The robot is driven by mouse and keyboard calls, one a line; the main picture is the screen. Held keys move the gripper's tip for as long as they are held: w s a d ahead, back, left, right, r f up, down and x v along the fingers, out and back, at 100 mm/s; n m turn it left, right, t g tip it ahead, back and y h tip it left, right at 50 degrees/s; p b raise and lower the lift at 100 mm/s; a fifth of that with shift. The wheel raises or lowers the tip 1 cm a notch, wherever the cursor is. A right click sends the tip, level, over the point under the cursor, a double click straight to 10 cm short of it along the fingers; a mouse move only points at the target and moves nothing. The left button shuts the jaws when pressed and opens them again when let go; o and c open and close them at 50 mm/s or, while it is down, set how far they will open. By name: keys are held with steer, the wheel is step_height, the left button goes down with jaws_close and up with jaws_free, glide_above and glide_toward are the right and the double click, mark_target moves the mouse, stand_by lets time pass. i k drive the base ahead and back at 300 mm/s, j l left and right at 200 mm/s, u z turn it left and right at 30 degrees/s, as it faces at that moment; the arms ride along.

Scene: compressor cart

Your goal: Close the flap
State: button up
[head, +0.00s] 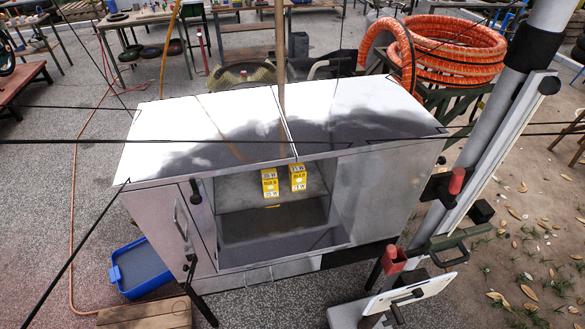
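A silver metal compressor cart (385,185) stands in the middle of the head view. Its front has an open compartment (275,228) with a shelf inside. Two small yellow boxes (270,183) stand on that shelf. The top is two bright panels (210,125) that meet at a seam and lie flat. A closed-looking door with a handle (181,218) is left of the opening. A low metal panel with handles (262,274) shows under the opening; I cannot tell whether this is the flap. My gripper is not in view.
A grey pole (493,165) with red-ended clamps stands close at the right. A blue bin (138,268) and a wooden board (145,314) lie at the lower left. Coiled orange hose (455,50) is behind the cart. Thin dark lines cross the view. The floor at left is mostly free.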

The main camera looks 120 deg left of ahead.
mark_target(249, 239)
steer(key=l+u, duration=0.1)
steer(key=u, duration=0.85)
steer(key=k+u, duration=0.1)
steer(key=u, duration=0.4)
steer(key=l+u, duration=0.1)
steer(key=u, duration=0.4)
steer(key=k+u, duration=0.25)
steer(key=u, duration=0.25)
steer(key=k+u, duration=0.3)
steer(key=u, duration=0.15)
steer(key=k+j+u, duration=0.2)
steer(key=u, duration=0.3)
steer(key=k+j+u, duration=0.1)
steer(key=k+j, duration=0.45)
steer(key=i+l, duration=0.15)
steer(key=l, duration=0.25)
steer(key=i+l, duration=0.15)
steer(key=l, duration=0.2)
steer(key=i+l+z, duration=0.1)
steer(key=l, duration=0.3)
steer(key=i+l, duration=0.15)
steer(key=l, duration=0.2)
